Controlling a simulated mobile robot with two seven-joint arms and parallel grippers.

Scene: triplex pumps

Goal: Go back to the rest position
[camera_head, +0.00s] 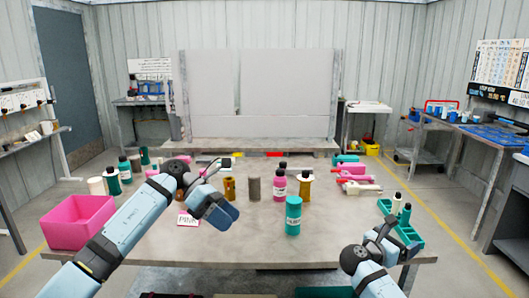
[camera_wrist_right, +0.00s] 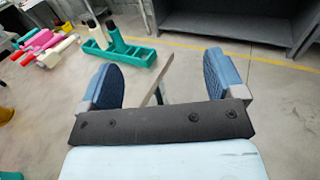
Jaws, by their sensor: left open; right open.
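My left gripper (camera_head: 222,212) is over the middle-left part of the table (camera_head: 225,246), in front of several bottles. Its jaws are open and I see nothing held in them. My right gripper (camera_head: 392,238) is at the table's right front edge, close to the teal tray (camera_head: 413,236) in the head view. In the right wrist view its two blue fingers (camera_wrist_right: 163,80) stand wide apart with only floor and a table edge between them. The same teal tray (camera_wrist_right: 128,52) with dark-capped bottles lies beyond the left finger there.
A pink bin (camera_head: 77,222) stands at the table's left. A teal bottle (camera_head: 293,216), a pink bottle (camera_head: 279,186) and other bottles stand mid-table. Pink and teal pump parts (camera_head: 352,172) lie at the back right. The front middle of the table is clear.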

